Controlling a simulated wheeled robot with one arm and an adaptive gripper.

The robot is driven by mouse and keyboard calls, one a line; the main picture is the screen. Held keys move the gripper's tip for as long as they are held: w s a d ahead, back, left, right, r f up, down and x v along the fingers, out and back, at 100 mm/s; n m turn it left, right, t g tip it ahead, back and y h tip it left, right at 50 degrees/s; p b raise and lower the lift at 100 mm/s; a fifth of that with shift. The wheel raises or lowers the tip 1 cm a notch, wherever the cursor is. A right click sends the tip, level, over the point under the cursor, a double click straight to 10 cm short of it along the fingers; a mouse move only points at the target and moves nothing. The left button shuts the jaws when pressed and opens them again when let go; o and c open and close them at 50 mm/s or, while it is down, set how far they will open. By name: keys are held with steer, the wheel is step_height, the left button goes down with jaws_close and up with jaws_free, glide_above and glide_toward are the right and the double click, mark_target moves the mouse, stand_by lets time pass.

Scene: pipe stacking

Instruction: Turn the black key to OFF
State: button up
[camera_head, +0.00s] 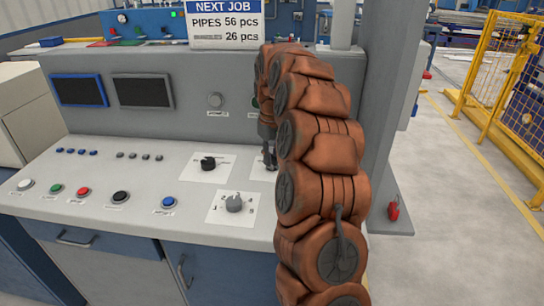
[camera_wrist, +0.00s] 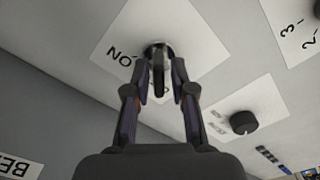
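The black key (camera_wrist: 158,62) stands in a round switch on a white plate (camera_wrist: 188,28) in the wrist view. The letters "ON" are readable to the left of the switch; another marking below it is mostly hidden. My gripper (camera_wrist: 160,70) points at the switch with its two fingers apart, one on each side of the key. Small gaps seem to show between the fingers and the key. In the head view my gripper (camera_head: 269,158) is low over the right part of the panel, beside my arm, and hides the key.
A black knob (camera_head: 208,163) on a white label is left of my gripper in the head view. A grey selector knob (camera_head: 234,203) is nearer the front. Several push buttons, including a blue one (camera_head: 168,202), line the panel. The upright console face (camera_head: 190,100) rises behind.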

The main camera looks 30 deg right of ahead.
mark_target(272, 154)
steer(key=shift+o, duration=0.7)
steer(key=shift+r, duration=0.1)
step_height(272, 154, up, 12)
stand_by(0.4)
steer(key=shift+a, duration=0.1)
stand_by(0.4)
